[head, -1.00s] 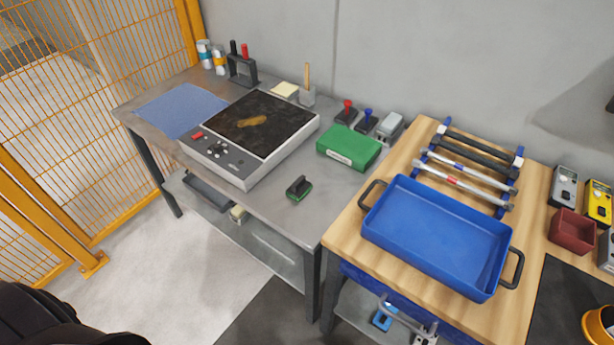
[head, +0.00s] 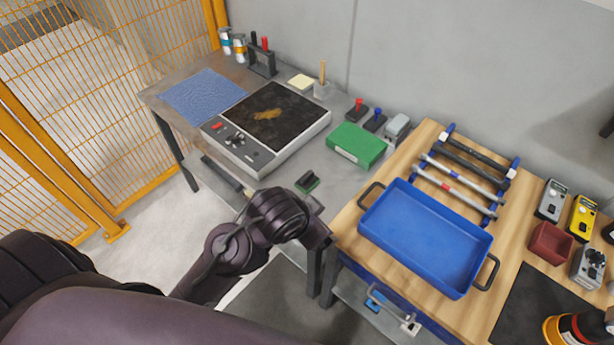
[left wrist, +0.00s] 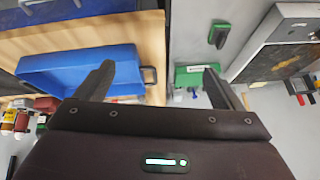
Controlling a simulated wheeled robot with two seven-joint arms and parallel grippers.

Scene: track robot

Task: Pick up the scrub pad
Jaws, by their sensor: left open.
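The scrub pad (head: 307,181) is a small green pad with a black handle. It lies on the grey metal table near its front edge, in front of the box-shaped unit with a dark plate. In the left wrist view the scrub pad (left wrist: 219,34) shows near the top, right of centre, beyond the fingers. My left gripper (left wrist: 157,72) is open with nothing between its fingers. In the head view my left arm reaches in from the lower left, its wrist just in front of and below the pad; the fingers are hard to make out there. My right gripper is not in view.
The unit with a stained dark plate (head: 285,121) stands behind left of the pad, a green box (head: 357,145) behind right. A blue tray (head: 425,238) sits on the wooden table to the right. A blue cloth (head: 203,96) lies at the far left. A mesh fence stands left.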

